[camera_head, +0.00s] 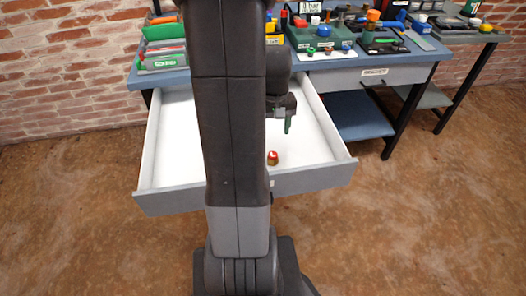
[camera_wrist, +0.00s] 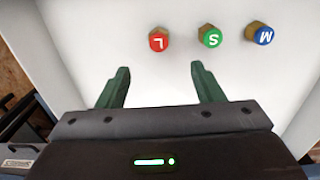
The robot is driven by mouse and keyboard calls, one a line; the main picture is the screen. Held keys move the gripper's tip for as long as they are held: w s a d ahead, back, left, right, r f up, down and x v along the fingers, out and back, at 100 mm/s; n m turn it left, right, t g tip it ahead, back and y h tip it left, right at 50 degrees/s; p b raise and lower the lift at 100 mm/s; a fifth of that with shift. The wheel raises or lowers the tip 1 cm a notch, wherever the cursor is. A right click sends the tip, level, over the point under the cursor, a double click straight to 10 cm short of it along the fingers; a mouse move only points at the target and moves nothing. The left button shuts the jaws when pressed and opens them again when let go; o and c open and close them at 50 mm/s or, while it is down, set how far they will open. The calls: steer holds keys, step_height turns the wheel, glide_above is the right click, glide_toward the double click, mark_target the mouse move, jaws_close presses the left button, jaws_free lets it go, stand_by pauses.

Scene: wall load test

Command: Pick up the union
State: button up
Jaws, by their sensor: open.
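Three small brass fittings with coloured lettered caps stand in a row on the white floor of an open drawer (camera_head: 180,165). In the wrist view they are a red one marked L (camera_wrist: 158,41), a green one marked S (camera_wrist: 210,37) and a blue one marked M (camera_wrist: 260,34). I cannot tell which is the union. In the head view only the red-capped one (camera_head: 272,158) shows; my arm hides the others. My gripper (camera_wrist: 160,67) is open and empty over the drawer, its green fingers apart from the fittings. It also shows in the head view (camera_head: 287,126).
The drawer's front wall (camera_head: 315,178) and side walls bound the space. A blue-grey bench (camera_head: 335,62) above holds green trays and boxes. Another cluttered bench (camera_head: 470,36) stands at the right. The brown floor in front is clear.

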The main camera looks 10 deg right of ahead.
mark_target(273, 154)
step_height(273, 154, down, 12)
steer(key=shift+d+f+b, duration=0.15)
steer(key=shift+f+b, duration=0.1)
steer(key=shift+b, duration=0.75)
steer(key=c, duration=1.1)
